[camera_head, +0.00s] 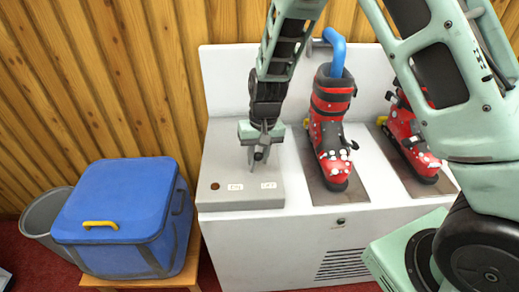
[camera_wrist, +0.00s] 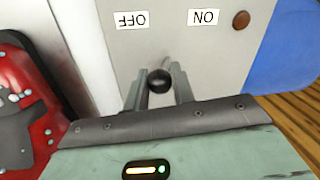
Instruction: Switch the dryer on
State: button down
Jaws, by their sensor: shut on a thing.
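The dryer (camera_head: 245,235) is a white cabinet with a grey control panel (camera_head: 222,163) on its left top. In the wrist view, a lever with a round black knob (camera_wrist: 160,81) stands between the fingers of my gripper (camera_wrist: 159,92), which is shut on it. My gripper (camera_head: 261,157) is over the panel in the head view and hides the lever there. The OFF label (camera_wrist: 131,19) and ON label (camera_wrist: 203,17) appear upside down in the wrist view. The knob lies between them sideways; its exact setting is unclear. A dark red lamp (camera_wrist: 241,20) beside ON looks unlit.
Red ski boots (camera_head: 327,140) stand on the dryer right of the panel, one under a blue hose (camera_head: 335,50). A blue box (camera_head: 122,215) with a yellow handle stands on a wooden stand at left, beside a grey bin (camera_head: 42,218). A wooden wall is behind.

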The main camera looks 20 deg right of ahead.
jog(key=r+h+p, duration=0.1)
jog(key=p, duration=0.2)
jog(key=shift+a, duration=0.35)
jog(key=h+p, duration=0.1)
jog(key=a+h+p, duration=0.1)
jog(key=p, duration=0.1)
jog(key=shift+w+g+p, duration=0.3)
jog(key=shift+g, duration=0.1)
jog(key=shift+w+a+f+g+h+p, duration=0.2)
jog(key=shift+a+h+p, duration=0.15)
jog(key=shift+h, duration=0.15)
jog(key=shift+w+a+f+g+h+p, duration=0.1)
jog(key=shift+a+g+h+p, duration=0.1)
jog(key=shift+a+h+p, duration=0.25)
jog(key=shift+w+a+f+g+h, duration=0.1)
jog(key=shift+a+g+h, duration=0.1)
jog(key=shift+h, duration=0.4)
jog(key=shift+a+f+g+h, duration=0.1)
jog(key=shift+a+g+h, duration=0.1)
jog(key=shift+h, duration=0.35)
jog(key=c, duration=1.2)
grip_release()
jog(key=b+v, duration=0.3)
jog(key=v, duration=1.4)
jog(key=shift+a, duration=0.15)
